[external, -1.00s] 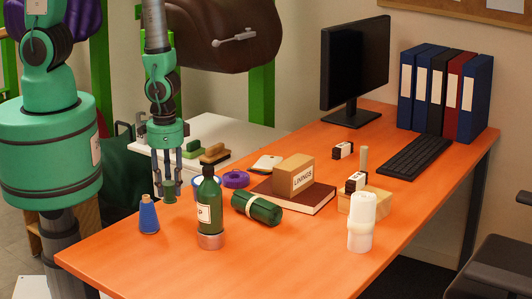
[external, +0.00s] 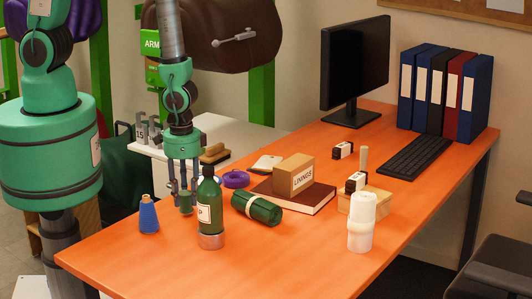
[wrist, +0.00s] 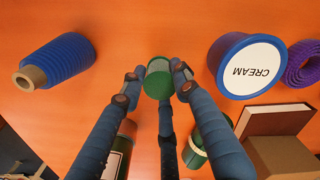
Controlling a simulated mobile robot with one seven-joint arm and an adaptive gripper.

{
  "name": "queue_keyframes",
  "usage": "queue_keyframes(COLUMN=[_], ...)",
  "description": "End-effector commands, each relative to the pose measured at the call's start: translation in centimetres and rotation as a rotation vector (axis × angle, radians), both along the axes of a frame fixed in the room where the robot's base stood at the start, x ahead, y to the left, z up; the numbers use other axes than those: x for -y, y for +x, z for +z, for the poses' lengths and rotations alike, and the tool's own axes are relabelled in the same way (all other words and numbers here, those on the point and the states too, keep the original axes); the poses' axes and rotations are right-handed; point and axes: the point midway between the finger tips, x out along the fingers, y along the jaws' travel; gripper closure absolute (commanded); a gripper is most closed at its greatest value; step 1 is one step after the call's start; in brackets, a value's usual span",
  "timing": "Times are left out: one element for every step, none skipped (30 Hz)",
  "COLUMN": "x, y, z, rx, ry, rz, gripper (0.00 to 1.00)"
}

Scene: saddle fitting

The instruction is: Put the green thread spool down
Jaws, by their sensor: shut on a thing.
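The green thread spool (wrist: 158,82) is between the fingertips of my gripper (wrist: 155,74) in the wrist view. In the external view my gripper (external: 183,200) points down at the near left part of the orange desk, between the blue thread spool (external: 148,215) and the green bottle (external: 210,207). The held spool shows there as a small green piece (external: 186,209) at the fingertips, low over the desk. I cannot tell whether it touches the top.
A blue tin marked CREAM (wrist: 248,66) stands close by in the wrist view. A purple ring-shaped roll (external: 236,179), a green roll (external: 257,208), a book (external: 300,198) with a box and a white candle-like cylinder (external: 362,222) are farther right. The front desk surface is clear.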

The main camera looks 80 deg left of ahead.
Motion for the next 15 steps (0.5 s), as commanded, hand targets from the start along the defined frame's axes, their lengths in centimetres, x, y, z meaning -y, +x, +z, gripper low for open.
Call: queue_keyframes(x=[-0.05,-0.05,-0.04,-0.03,-0.02,-0.01,-0.01,0.00,-0.01,-0.01,-0.01,-0.01,-0.01,-0.01,-0.01], y=[-0.15,-0.15,-0.11,-0.08,-0.06,-0.03,-0.03,-0.02,-0.03,-0.03,-0.04,-0.04,-0.04,-0.05,-0.05], z=[-0.65,-0.88,-1.11,-1.23,-1.32,-1.37,-1.38,-1.37,-1.35,-1.35,-1.35,-1.34,-1.35,-1.37,-1.44], rx=[-0.003,-0.003,-0.002,-0.001,-0.001,0.000,0.000,0.000,0.000,0.000,0.000,0.000,0.000,0.000,-0.001], ry=[0.001,0.001,0.001,0.000,0.000,0.000,0.000,0.000,0.000,0.000,0.000,0.000,0.000,0.000,0.000], rz=[0.000,0.000,0.000,0.000,0.000,0.000,0.000,0.000,0.000,0.000,0.000,0.000,0.000,0.000,0.000], gripper=[0.95,0.95,0.95,0.95,0.95,0.95,0.95,0.95,0.95,0.95,0.95,0.95,0.95,0.95,0.95])
